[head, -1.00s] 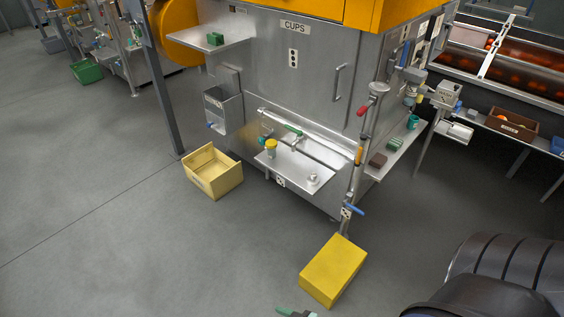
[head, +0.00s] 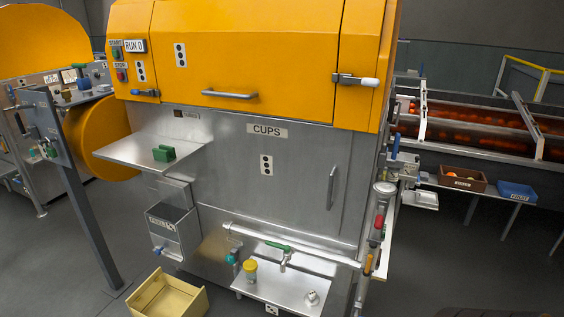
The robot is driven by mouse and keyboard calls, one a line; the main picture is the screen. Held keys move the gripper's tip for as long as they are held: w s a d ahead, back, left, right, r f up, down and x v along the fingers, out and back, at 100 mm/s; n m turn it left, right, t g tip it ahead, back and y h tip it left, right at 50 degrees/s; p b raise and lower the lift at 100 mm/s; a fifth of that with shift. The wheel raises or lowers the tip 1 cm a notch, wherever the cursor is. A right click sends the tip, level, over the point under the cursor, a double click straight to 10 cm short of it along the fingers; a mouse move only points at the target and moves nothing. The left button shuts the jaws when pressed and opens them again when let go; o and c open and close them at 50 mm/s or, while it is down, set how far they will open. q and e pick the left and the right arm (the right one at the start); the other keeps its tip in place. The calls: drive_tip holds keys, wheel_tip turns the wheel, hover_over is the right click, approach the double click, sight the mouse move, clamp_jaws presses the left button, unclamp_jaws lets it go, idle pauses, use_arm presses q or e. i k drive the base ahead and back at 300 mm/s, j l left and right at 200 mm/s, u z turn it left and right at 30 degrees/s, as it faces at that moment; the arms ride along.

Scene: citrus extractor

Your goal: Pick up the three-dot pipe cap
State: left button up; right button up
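A small silver fitting (head: 312,298), which may be the pipe cap, sits on the right part of the low steel shelf (head: 285,290) at the front of the machine. It is too small to show any dots. A long horizontal pipe (head: 310,249) with a green-handled tap (head: 285,254) runs just above the shelf. A dotted plate (head: 271,309) is on the shelf's front edge. Neither of my grippers is in view.
A yellow-lidded jar (head: 250,270) stands on the low shelf's left. A cream bin (head: 168,298) is on the floor at left. A side table at right carries a brown tray (head: 463,180) and blue tray (head: 517,192).

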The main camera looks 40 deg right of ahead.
sight(311, 298)
drive_tip(key=i+l+z, duration=0.1)
drive_tip(key=i+z, duration=0.15)
drive_tip(key=z, duration=0.15)
drive_tip(key=i+z, duration=0.6)
drive_tip(key=z, duration=0.2)
drive_tip(key=i+z, duration=0.2)
drive_tip(key=i, duration=0.15)
